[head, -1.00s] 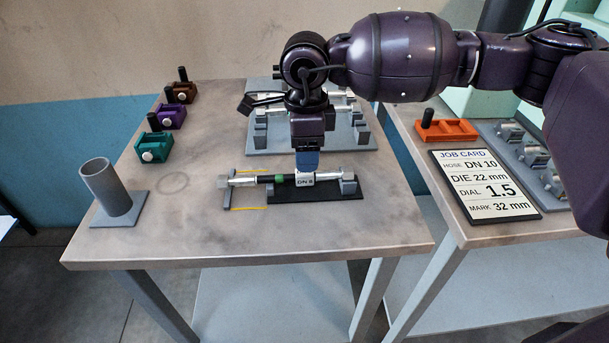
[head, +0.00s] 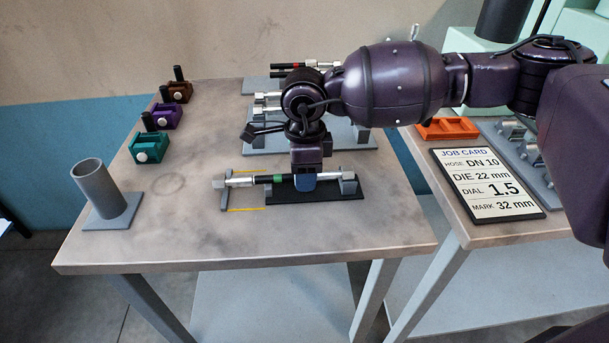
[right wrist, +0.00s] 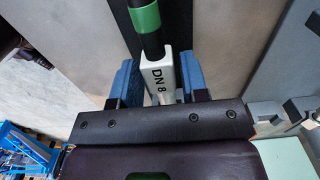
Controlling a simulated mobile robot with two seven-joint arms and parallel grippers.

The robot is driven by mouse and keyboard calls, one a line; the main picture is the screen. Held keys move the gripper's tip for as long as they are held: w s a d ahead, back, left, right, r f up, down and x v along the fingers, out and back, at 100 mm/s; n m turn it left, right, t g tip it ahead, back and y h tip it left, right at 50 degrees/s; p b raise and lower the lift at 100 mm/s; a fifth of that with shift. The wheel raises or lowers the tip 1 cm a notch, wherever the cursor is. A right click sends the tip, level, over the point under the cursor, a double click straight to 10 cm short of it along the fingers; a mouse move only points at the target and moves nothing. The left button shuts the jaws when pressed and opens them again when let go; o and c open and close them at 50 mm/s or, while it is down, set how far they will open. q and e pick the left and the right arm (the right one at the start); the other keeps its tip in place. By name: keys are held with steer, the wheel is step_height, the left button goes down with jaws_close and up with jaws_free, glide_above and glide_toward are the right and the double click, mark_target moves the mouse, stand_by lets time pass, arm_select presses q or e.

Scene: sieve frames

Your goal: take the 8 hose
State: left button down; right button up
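The 8 hose (head: 242,181) is a short black hose with a green band, metal ends and a white tag. My right gripper (head: 304,184) points down over the tagged part and hides the tag in the head view. In the right wrist view its blue fingers (right wrist: 160,84) stand on either side of the tag, with gaps beside it. My left gripper is not in view.
More hoses (head: 297,66) lie on a grey rack (head: 342,137) behind my right arm. A grey tube holder (head: 98,187) stands at the left. Green, purple and brown blocks line the left edge. A job card (head: 487,183) on the right table reads hose DN 10.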

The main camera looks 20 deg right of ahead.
jaws_close()
